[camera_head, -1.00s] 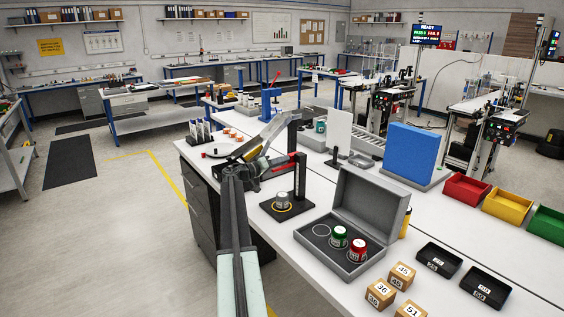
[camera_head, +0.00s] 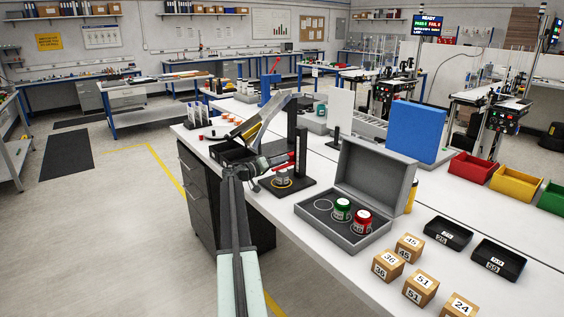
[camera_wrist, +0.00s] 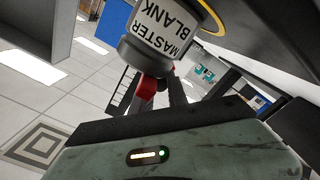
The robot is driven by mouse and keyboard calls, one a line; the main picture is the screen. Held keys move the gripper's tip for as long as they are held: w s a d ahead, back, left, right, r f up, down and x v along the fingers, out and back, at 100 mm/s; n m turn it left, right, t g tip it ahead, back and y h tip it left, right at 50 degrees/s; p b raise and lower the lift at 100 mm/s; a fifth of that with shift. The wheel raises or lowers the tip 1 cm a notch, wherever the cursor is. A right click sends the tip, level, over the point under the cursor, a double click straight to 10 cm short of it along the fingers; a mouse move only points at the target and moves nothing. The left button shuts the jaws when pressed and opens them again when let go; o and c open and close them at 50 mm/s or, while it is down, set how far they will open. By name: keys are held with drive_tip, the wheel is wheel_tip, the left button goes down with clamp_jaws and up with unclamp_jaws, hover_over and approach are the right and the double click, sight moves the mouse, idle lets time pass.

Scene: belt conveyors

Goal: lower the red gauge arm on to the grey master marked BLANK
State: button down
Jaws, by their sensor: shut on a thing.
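The grey master (camera_head: 282,179) stands upright on the yellow ring of the black gauge stand's base (camera_head: 303,187). The wrist view shows its white label reading MASTER BLANK (camera_wrist: 164,27), turned around in the picture. The red gauge arm (camera_head: 284,159) reaches from the stand's black column (camera_head: 300,155) toward my gripper. My gripper (camera_head: 264,166) is shut on the red arm, left of the column and just above the master. In the wrist view the red arm (camera_wrist: 147,88) shows between my fingers. I cannot tell whether the arm touches the master.
An open grey case (camera_head: 322,228) stands right of the gauge, holding a green-banded master (camera_head: 342,208) and a red-banded master (camera_head: 363,221). Numbered boxes (camera_head: 388,265) and black trays (camera_head: 449,234) lie nearer. A blue block (camera_head: 416,131) stands behind.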

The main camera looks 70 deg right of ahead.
drive_tip(key=c, duration=1.3)
unclamp_jaws()
drive_tip(key=shift+f, duration=0.1)
drive_tip(key=v, duration=0.7)
drive_tip(key=shift+w+a, duration=0.2)
drive_tip(key=shift+a, duration=0.15)
